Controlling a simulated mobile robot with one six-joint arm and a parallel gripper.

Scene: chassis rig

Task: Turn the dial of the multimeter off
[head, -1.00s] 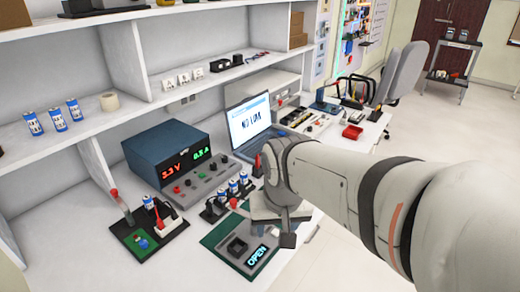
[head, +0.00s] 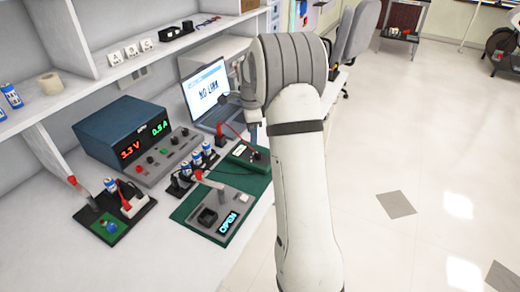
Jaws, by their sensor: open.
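A small dark green meter (head: 243,156), which looks like the multimeter, lies on the right part of a green mat (head: 262,181). It has a small pale display and a dark round part that may be its dial; I cannot read its setting. A red lead runs near its top. My gripper (head: 254,133) points down at the far side of the meter, close to it. My wrist hides most of the gripper, so its fingers show only in part. It is open. I cannot tell whether it touches the meter.
A grey tester reading OPEN (head: 226,224) and several blue-white cells (head: 197,158) stand left of the meter. A blue power supply (head: 122,130) and a laptop (head: 205,92) are behind. A black board with a lever switch (head: 112,222) is at front left. Open floor lies right.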

